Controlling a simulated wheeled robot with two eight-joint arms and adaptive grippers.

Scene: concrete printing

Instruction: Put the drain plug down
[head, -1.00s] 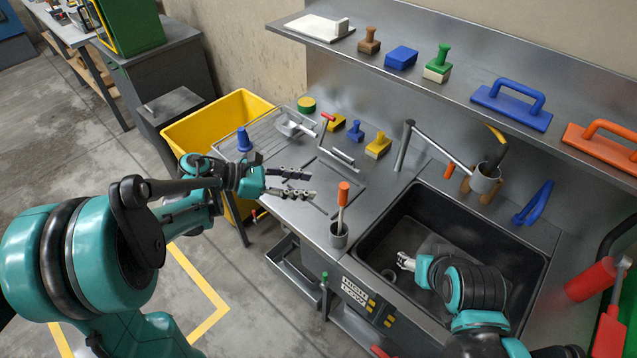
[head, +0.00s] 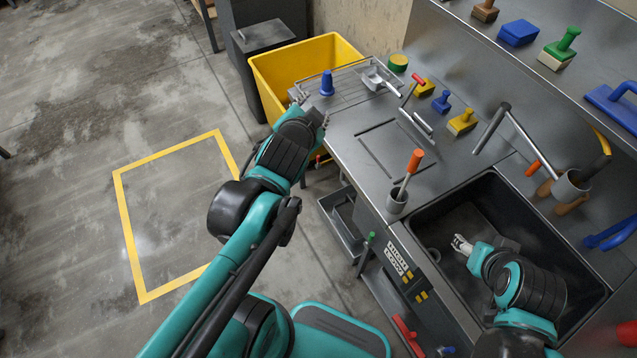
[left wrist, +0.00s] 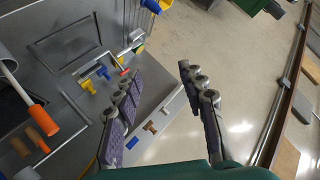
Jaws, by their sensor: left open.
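A blue tapered piece (head: 327,82), which looks like the drain plug, stands upright on the ribbed drainboard (head: 350,92) in the head view. My left gripper (head: 312,108) is near the drainboard's front left edge, below the blue piece in the picture and apart from it. In the left wrist view its two fingers (left wrist: 158,95) are spread with nothing between them. My right gripper (head: 460,243) is low in the black sink (head: 480,205), beside the round drain (head: 433,255). Its fingers are too small to tell their state.
A yellow bin (head: 290,62) stands behind the drainboard. A scoop (head: 378,80) and several small brushes lie along the back. The faucet (head: 522,140) leans over the sink.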

